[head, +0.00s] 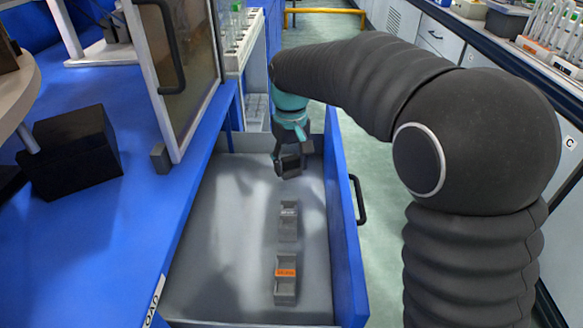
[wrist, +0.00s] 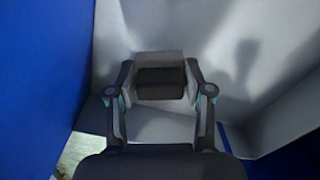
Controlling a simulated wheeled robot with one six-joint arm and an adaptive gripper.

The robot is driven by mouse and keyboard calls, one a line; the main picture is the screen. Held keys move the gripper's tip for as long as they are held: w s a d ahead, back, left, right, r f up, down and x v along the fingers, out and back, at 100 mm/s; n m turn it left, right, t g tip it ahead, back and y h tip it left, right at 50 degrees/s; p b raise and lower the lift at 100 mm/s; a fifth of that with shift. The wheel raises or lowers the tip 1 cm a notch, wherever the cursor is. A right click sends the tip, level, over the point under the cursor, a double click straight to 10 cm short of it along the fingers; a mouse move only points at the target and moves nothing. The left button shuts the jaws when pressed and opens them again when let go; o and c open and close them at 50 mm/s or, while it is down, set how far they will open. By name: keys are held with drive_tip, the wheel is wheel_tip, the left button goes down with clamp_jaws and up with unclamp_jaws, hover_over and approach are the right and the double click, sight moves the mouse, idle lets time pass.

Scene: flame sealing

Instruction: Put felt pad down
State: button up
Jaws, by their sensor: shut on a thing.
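My gripper (head: 291,160) hangs over the far end of an open grey-floored drawer (head: 225,230). In the wrist view my gripper (wrist: 161,88) has its two fingers against the sides of a dark block, which I take to be the felt pad (wrist: 160,84). A lighter grey face shows just beyond it; I cannot tell if that is part of the pad or another thing. The pad is small and dark in the head view, largely merged with the fingers. Whether it touches the drawer floor is unclear.
Two small grey holders, one plain (head: 288,222) and one with an orange label (head: 285,272), lie in the drawer nearer the camera. A glass door (head: 180,60) and a black box (head: 75,152) are left. The drawer's left floor is clear.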

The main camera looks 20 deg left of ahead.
sight(291, 158)
drive_tip(key=shift+f, duration=0.75)
drive_tip(key=o, duration=1.2)
drive_tip(key=shift+f, duration=0.1)
drive_tip(key=shift+o, duration=0.2)
wheel_tip(291, 158, up, 12)
drive_tip(key=shift+r+p, duration=0.15)
drive_tip(key=shift+p, duration=0.45)
